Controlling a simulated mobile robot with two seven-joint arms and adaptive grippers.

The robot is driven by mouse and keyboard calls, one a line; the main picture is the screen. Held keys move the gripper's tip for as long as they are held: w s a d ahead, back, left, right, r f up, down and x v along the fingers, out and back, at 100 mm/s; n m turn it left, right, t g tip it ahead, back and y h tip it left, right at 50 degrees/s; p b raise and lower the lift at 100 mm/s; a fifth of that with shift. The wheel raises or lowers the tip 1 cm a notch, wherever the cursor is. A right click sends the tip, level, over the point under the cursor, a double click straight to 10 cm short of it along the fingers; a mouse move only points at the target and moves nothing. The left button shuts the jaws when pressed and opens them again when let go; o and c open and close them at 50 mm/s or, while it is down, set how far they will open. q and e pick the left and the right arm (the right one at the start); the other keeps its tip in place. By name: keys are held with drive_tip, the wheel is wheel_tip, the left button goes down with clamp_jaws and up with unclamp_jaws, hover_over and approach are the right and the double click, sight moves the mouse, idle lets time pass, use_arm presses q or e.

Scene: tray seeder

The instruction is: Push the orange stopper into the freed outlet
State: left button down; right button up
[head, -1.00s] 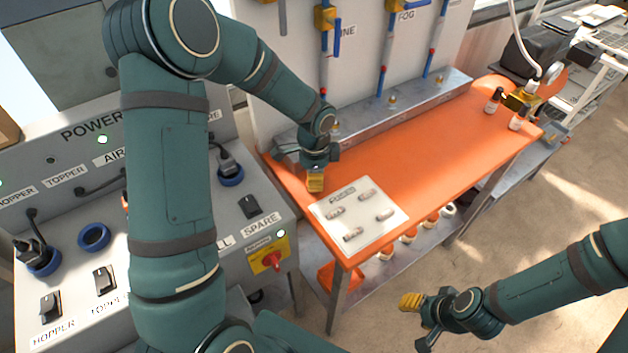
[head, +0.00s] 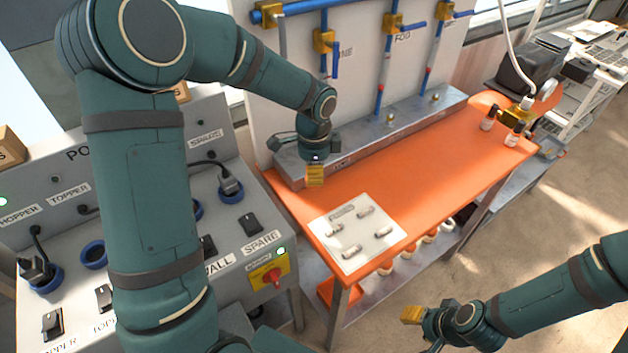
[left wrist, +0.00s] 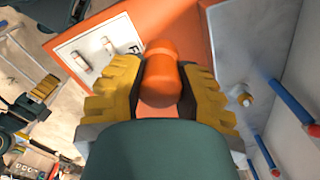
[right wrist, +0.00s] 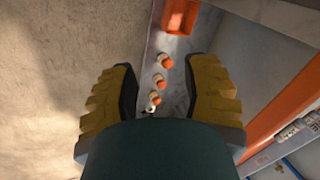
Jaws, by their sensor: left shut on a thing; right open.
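The orange stopper (left wrist: 162,78) is between the yellow fingers of my left gripper (left wrist: 160,92) in the left wrist view, gripped along its sides. In the head view my left gripper (head: 316,176) is over the far left part of the orange bench, beside the grey metal manifold (head: 300,172); its fingers hide the stopper there. Brass outlets stand on the manifold top, one at the middle (head: 390,119) and one further right (head: 435,98). The manifold's near left end is partly behind my gripper, and I cannot tell the freed outlet. My right gripper (right wrist: 160,92) is open and empty.
A white mat (head: 380,240) with several small fittings lies on the orange bench (head: 420,180). Blue pipes with yellow valves (head: 392,24) rise behind the manifold. The labelled power panel (head: 180,240) stands left. Small bottles (head: 488,120) stand at the bench's right end.

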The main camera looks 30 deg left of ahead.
use_arm(q)
wheel_tip(320, 180, up, 9)
drive_tip(key=p, duration=0.6)
use_arm(e)
wheel_tip(320, 180, up, 7)
drive_tip(key=w, duration=0.1)
drive_tip(key=shift+w+d+f, duration=0.15)
drive_tip(key=shift+w+f, duration=0.05)
use_arm(q)
drive_tip(key=shift+f, duration=0.1)
drive_tip(key=shift+s+a, duration=0.25)
drive_tip(key=shift+a, duration=0.05)
drive_tip(key=s+a+f+b, duration=0.2)
drive_tip(key=s+a+b, duration=0.2)
drive_tip(key=s+a, duration=3.3)
drive_tip(key=shift+s+b, duration=0.2)
drive_tip(key=shift+b, duration=0.15)
use_arm(e)
drive_tip(key=shift+f, duration=2.5)
